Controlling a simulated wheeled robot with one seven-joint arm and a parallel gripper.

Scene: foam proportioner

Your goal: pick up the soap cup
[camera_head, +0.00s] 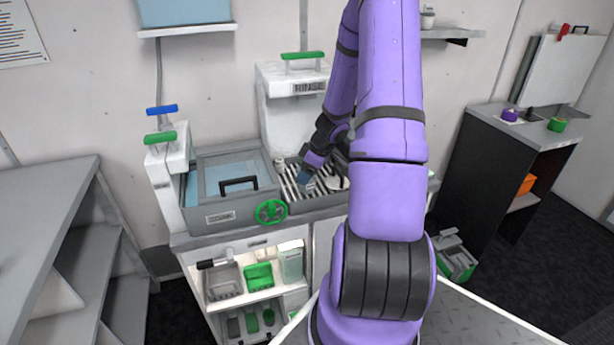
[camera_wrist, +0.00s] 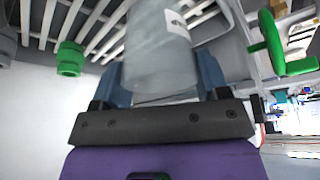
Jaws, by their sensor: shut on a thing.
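The soap cup, seemingly the grey translucent cup with a white label (camera_wrist: 160,45), fills the middle of the wrist view between the blue fingers. My gripper (camera_wrist: 160,80) is shut on it, one finger on each side. In the head view my gripper (camera_head: 304,179) is over the slatted rack to the right of the lidded basin. There the cup is too small and hidden by my gripper and arm to make out.
The grey lidded basin (camera_head: 222,215) with a black handle stands left of the slatted rack (camera_head: 292,188). A green handwheel (camera_head: 270,212) sticks out in front. The rinse panel (camera_head: 290,88) rises behind. A lit shelf (camera_head: 250,297) below holds several containers.

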